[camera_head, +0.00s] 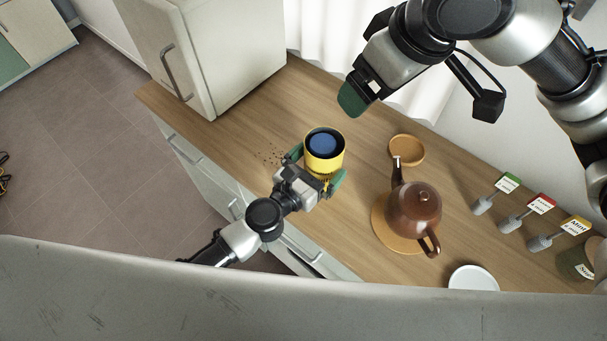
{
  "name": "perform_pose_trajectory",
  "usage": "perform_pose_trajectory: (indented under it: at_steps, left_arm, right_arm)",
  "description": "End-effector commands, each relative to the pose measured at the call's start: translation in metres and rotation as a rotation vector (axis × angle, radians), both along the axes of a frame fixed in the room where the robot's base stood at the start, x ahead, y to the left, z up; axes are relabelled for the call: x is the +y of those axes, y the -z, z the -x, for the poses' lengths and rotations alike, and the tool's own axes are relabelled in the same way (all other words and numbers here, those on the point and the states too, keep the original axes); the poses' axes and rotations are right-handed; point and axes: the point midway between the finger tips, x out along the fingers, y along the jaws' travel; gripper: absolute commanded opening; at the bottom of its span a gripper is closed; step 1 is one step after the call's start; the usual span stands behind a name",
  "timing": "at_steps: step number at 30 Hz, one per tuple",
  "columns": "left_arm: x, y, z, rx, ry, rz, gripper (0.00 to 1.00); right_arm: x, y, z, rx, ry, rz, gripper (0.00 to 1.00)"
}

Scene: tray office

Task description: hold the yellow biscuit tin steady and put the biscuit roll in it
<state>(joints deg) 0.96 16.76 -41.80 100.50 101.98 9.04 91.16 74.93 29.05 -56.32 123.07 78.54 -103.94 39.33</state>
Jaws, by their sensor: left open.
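The yellow biscuit tin (323,164) stands upright on the wooden counter. Its top is open with a dark rim, and a blue round thing (323,144) shows inside it, which may be the end of the biscuit roll. My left gripper (318,166) is open, with its green fingers on either side of the tin; I cannot tell whether they touch it. My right gripper (352,99) is above the counter, up and to the right of the tin. Its green fingertips overlap in view, so its opening is unclear, and I see nothing held there.
A brown teapot (414,211) stands on a round wooden mat (383,228) to the right of the tin. Behind it is a small round wooden dish (411,150). A white plate (473,278), several labelled tag holders (511,223) and a fridge-like cabinet (235,50) border the counter. Dark crumbs (270,158) lie left of the tin.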

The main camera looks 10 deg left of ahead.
Motion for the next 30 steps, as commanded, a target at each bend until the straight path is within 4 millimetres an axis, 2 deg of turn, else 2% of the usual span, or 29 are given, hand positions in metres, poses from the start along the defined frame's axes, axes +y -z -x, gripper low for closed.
perform_pose_trajectory:
  at_steps: [18, 24, 30]
  left_arm:
    - [0.056, 0.001, 0.083, 0.001, 0.001, -0.006, 1.00]
    - [0.063, 0.000, 0.094, 0.000, 0.001, -0.002, 1.00]
    - [0.064, 0.000, 0.095, 0.000, 0.000, 0.000, 1.00]
  right_arm:
    - [0.000, 0.000, 0.000, 0.000, 0.000, 0.000, 0.89]
    - [0.000, 0.000, 0.000, 0.000, 0.000, 0.000, 0.89]
    - [0.000, 0.000, 0.000, 0.000, 0.000, 0.000, 0.89]
